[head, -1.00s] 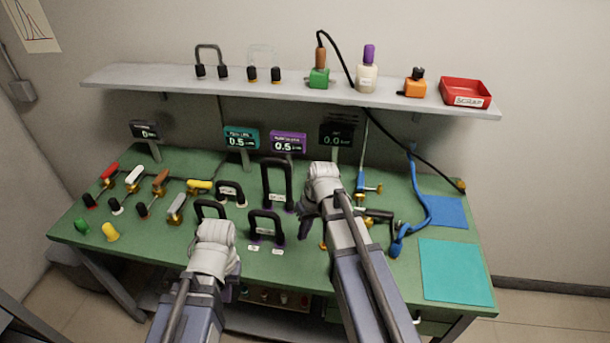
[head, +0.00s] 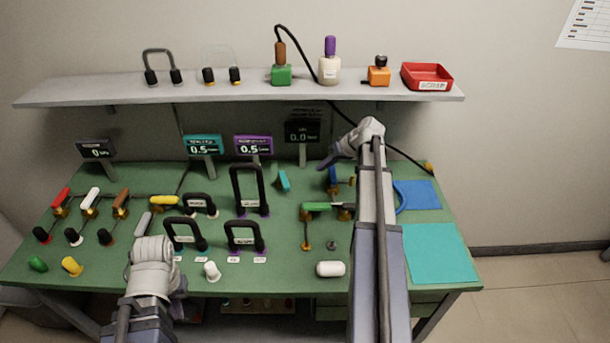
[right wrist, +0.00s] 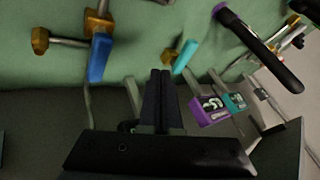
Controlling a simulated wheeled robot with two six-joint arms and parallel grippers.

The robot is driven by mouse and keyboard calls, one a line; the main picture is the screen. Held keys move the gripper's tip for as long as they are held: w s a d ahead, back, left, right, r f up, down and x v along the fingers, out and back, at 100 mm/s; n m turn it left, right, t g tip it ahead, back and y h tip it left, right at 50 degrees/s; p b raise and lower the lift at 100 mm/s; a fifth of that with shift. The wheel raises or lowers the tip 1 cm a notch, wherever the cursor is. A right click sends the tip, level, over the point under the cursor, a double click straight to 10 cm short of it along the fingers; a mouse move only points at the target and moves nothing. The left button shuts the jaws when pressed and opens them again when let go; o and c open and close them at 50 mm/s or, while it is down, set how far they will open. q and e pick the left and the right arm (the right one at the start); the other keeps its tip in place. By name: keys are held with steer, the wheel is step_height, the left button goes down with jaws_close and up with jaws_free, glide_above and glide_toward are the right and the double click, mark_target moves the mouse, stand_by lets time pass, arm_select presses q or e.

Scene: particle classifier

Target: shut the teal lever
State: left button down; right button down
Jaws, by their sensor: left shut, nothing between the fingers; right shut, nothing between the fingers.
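The teal lever (head: 283,180) stands near the back of the green bench, right of the tall black loop handle. In the right wrist view its teal handle (right wrist: 186,57) rises at a slant from a brass fitting. My right gripper (head: 333,161) is shut and empty, apart from the lever and to its right, near the blue lever (head: 333,180). Its dark closed fingers (right wrist: 160,100) point between the blue and teal handles in the right wrist view. My left gripper (head: 175,285) is low at the front of the bench, shut, its fingers partly hidden behind the wrist.
Displays on posts, one teal (head: 203,145) and one purple (head: 254,146), stand behind the teal lever. A shelf (head: 120,90) overhangs the back. A teal mat (head: 440,252) lies at right.

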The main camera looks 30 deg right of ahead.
mark_target(284, 182)
steer(key=b+x, duration=0.7)
steer(key=x, duration=0.3)
steer(key=shift+f+b, duration=0.25)
steer(key=shift+b, duration=0.15)
steer(key=shift+w+a+r+p, duration=0.15)
steer(key=shift+a+r+p, duration=0.1)
steer(key=shift+a, duration=0.35)
steer(key=shift+w+a+r+p, duration=0.1)
steer(key=shift+a+r+p, duration=0.1)
steer(key=shift+a, duration=0.4)
steer(key=shift+w+a, duration=0.2)
steer(key=shift+a, duration=0.45)
steer(key=shift+s+a+m, duration=0.2)
steer(key=shift+a+m, duration=0.1)
steer(key=shift+a, duration=0.45)
steer(key=shift+w+a+m+h, duration=0.1)
steer(key=shift+a+m+h, duration=0.2)
steer(key=shift+a, duration=0.05)
